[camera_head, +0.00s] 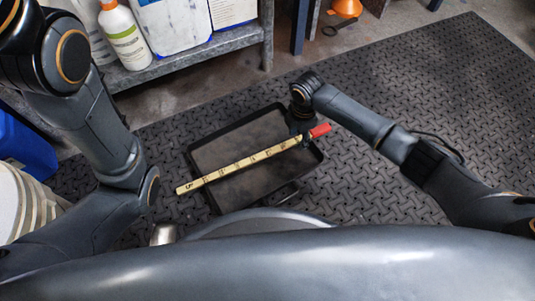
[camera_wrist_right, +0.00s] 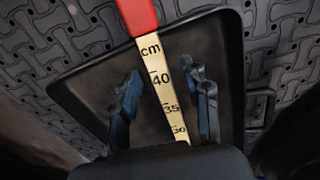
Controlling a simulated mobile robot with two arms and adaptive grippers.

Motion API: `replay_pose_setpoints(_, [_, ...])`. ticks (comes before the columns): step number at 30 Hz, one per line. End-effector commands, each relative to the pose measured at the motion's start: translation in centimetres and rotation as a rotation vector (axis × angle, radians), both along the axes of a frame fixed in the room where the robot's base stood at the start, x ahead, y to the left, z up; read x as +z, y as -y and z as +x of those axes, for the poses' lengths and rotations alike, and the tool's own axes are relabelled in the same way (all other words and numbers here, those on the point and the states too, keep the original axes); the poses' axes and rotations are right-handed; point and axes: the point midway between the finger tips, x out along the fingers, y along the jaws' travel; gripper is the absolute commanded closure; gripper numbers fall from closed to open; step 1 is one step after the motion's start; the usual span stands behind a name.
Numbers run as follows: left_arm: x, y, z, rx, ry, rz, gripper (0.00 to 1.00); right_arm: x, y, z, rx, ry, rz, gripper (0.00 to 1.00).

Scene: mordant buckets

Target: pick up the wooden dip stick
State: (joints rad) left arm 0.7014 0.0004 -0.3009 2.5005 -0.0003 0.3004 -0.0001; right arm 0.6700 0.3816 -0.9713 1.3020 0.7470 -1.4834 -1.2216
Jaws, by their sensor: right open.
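The wooden dip stick (camera_head: 238,166) is a pale, flat rule with dark centimetre marks and a red end (camera_head: 319,131). It lies slantwise across a black tray (camera_head: 232,146), its pale end reaching past the tray's left rim and its red end at the right rim. My right gripper (camera_head: 302,125) is over the tray's right part, near the red end. In the right wrist view its two fingers (camera_wrist_right: 166,88) are apart, one on each side of the stick (camera_wrist_right: 158,85), with no visible contact. My left arm shows, but its gripper is out of view.
The tray sits on a dark patterned rubber mat (camera_head: 400,90). A grey shelf (camera_head: 190,62) at the back left holds a white bottle (camera_head: 124,35) and white containers. A blue bin (camera_head: 22,145) and a pale bucket (camera_head: 25,205) are at far left. The mat right of the tray is clear of objects.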

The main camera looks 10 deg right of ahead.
Motion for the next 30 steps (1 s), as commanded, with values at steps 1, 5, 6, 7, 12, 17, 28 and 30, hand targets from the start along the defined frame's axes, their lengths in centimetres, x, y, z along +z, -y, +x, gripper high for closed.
replay_pose_setpoints(1, [0.1, 0.0, 0.0, 0.000, 0.000, 0.000, 0.60, 0.1, 0.0, 0.0, 0.000, 0.000, 0.000, 0.53])
replay_pose_setpoints(5, [0.1, 0.0, 0.0, 0.000, 0.000, 0.000, 0.60, 0.1, 0.0, 0.0, 0.000, 0.000, 0.000, 0.69])
replay_pose_setpoints(6, [0.1, 0.0, 0.0, 0.000, 0.000, 0.000, 0.60, 0.1, 0.0, 0.0, 0.000, 0.000, 0.000, 0.77])
replay_pose_setpoints(7, [0.1, 0.0, 0.0, 0.000, 0.000, 0.000, 0.60, 0.1, 0.0, 0.0, 0.000, 0.000, 0.000, 0.83])
replay_pose_setpoints(12, [0.1, 0.0, 0.0, 0.000, 0.000, 0.000, 0.60, 0.1, 0.0, 0.0, 0.000, 0.000, 0.000, 1.00])
replay_pose_setpoints(17, [0.1, 0.0, 0.0, 0.000, -0.001, 0.000, 0.60, 0.1, 0.0, 0.0, 0.000, 0.000, 0.001, 1.00])
replay_pose_setpoints(28, [1.8, 0.0, 0.1, 0.000, -0.003, 0.000, 0.60, 2.4, -0.1, 0.1, 0.000, 0.002, 0.002, 1.00])
replay_pose_setpoints(30, [2.7, 0.0, 0.1, 0.000, -0.003, 0.000, 0.60, 3.5, 0.0, 0.1, 0.000, 0.002, 0.002, 1.00])
